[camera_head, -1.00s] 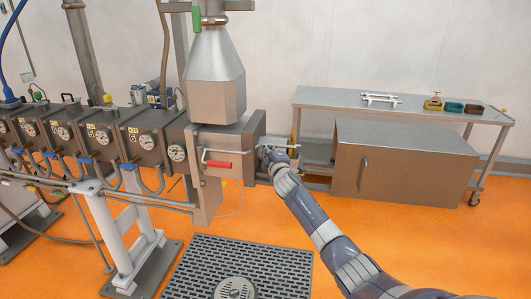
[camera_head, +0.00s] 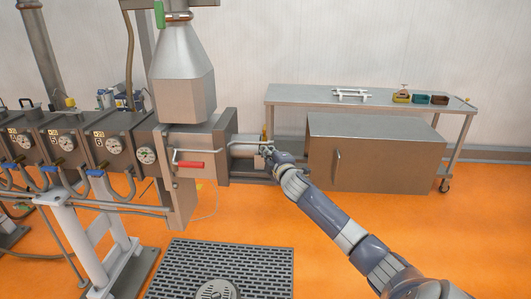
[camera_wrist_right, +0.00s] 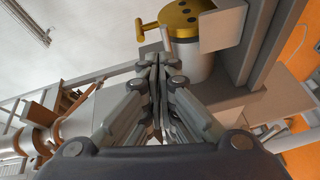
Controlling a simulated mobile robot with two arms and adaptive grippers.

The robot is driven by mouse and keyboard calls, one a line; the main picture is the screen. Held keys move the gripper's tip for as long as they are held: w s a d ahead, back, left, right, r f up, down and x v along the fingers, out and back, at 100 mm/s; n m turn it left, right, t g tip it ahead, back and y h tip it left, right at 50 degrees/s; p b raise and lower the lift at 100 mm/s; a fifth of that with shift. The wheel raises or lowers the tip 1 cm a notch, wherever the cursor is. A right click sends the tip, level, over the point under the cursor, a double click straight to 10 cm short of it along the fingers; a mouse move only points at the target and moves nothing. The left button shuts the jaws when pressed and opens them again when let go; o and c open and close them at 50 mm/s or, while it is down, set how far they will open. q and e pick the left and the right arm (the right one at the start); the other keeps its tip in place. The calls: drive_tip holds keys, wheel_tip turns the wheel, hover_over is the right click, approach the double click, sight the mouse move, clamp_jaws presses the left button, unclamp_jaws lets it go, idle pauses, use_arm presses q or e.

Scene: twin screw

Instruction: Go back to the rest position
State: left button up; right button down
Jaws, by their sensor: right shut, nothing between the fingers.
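My right gripper (camera_head: 267,150) is at the right end of the extruder machine (camera_head: 205,140), beside its metal end section. In the right wrist view the right gripper (camera_wrist_right: 158,65) has its fingers together, with nothing between them. A yellow round part with dark holes (camera_wrist_right: 182,15) on a pale cylinder is just beyond the fingertips there; I cannot tell whether they touch. My left gripper is not in view.
A metal hopper (camera_head: 183,75) stands on the machine, and a red handle (camera_head: 190,165) sticks out in front. A steel table (camera_head: 370,100) with small bins (camera_head: 420,98) and a metal cabinet (camera_head: 375,155) stand behind my right arm. A floor grate (camera_head: 225,270) lies in front.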

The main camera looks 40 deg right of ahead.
drive_tip(key=shift+r, duration=0.1)
idle(0.3)
drive_tip(key=s+a+f+m+g+y, duration=0.1)
drive_tip(key=s+a+f+g, duration=0.15)
drive_tip(key=f, duration=1.05)
drive_tip(key=s+a+f+m+g+y, duration=0.1)
drive_tip(key=s+a+f+g, duration=0.2)
drive_tip(key=f, duration=1.1)
drive_tip(key=s+a+f+m+g+y, duration=0.1)
drive_tip(key=s+a+f, duration=0.3)
drive_tip(key=s+f, duration=0.45)
drive_tip(key=s+a+f+m+g+y, duration=0.15)
drive_tip(key=s+a+f, duration=0.35)
drive_tip(key=f, duration=0.7)
drive_tip(key=s+a+f+m+g+y, duration=0.1)
drive_tip(key=s+a+f, duration=0.5)
drive_tip(key=s, duration=0.7)
drive_tip(key=s+a+f+m+g+y, duration=0.1)
drive_tip(key=s+a+f+g, duration=0.2)
drive_tip(key=s+a+f, duration=0.3)
drive_tip(key=s+a+f+m+g+y, duration=0.1)
drive_tip(key=s+a+f, duration=0.6)
drive_tip(key=s, duration=1.3)
drive_tip(key=a+m+g, duration=0.1)
drive_tip(key=a, duration=0.2)
drive_tip(key=shift+a+g+b, duration=0.35)
drive_tip(key=shift+g, duration=0.05)
drive_tip(key=shift+s, duration=0.1)
